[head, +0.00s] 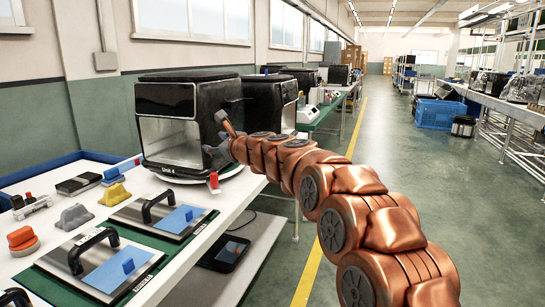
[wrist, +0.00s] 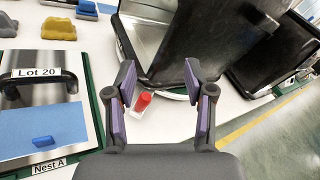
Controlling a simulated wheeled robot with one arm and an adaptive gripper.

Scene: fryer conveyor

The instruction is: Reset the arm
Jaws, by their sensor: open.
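My copper-coloured arm reaches from the lower right of the head view to the front of the first air fryer (head: 165,105). My gripper (head: 216,153) is at the arm's far end, close to the fryer's right front side and partly hidden there. In the wrist view, my gripper (wrist: 160,80) has its two purple-padded fingers spread apart with nothing between them. The fryer's dark body (wrist: 190,40) fills the space beyond the fingertips. I cannot tell whether a finger touches it.
Two metal plates with black handles (head: 165,212) (head: 98,265) lie in front. More fryers (head: 270,100) stand behind.

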